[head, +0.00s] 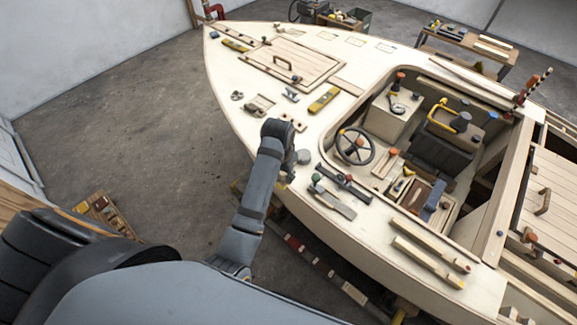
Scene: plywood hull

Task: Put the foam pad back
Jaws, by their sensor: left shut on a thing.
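My left gripper (286,176) is beside the near edge of the boat's deck, left of the steering wheel, and my own arm hides much of it. It is shut on a small yellowish piece (283,186), which looks like the foam pad; only a bit of it shows, so its shape and tilt cannot be told. My right gripper is not in view.
The pale plywood deck (245,95) holds a yellow level (323,100), a grey round piece (304,157), a dark clamp bar (343,183) and wooden strips (428,262). The open cockpit has a steering wheel (355,146) and a dark seat (440,145). Floor at left is mostly clear.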

